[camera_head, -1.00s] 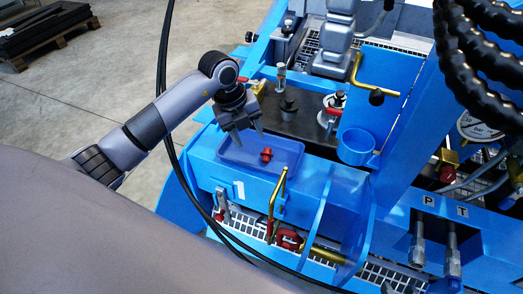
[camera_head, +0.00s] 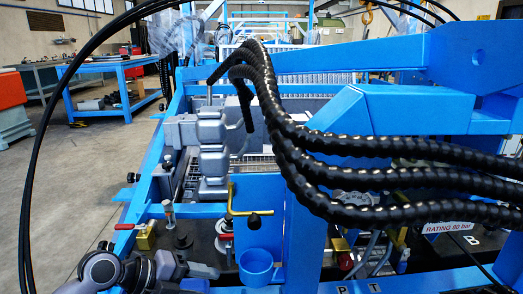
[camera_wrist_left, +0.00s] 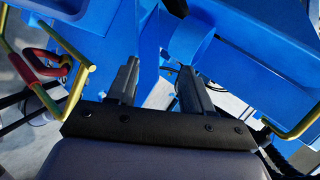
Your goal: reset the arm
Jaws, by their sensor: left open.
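My left arm (camera_head: 103,270) comes in at the bottom left of the head view, cut off by the lower edge. Its fingertips cannot be made out clearly there. In the left wrist view my left gripper (camera_wrist_left: 158,67) is open, with its two dark fingers apart and nothing visible between them. Blue surfaces of the machine lie beyond the fingertips. My right gripper is in neither view.
A blue cup-shaped holder (camera_head: 256,267) and a yellow bent handle (camera_head: 233,203) are on the blue machine ahead. Thick black hoses (camera_head: 345,147) cross the right side. A red-and-yellow handle (camera_wrist_left: 45,66) shows left in the wrist view. Open floor (camera_head: 65,190) lies left.

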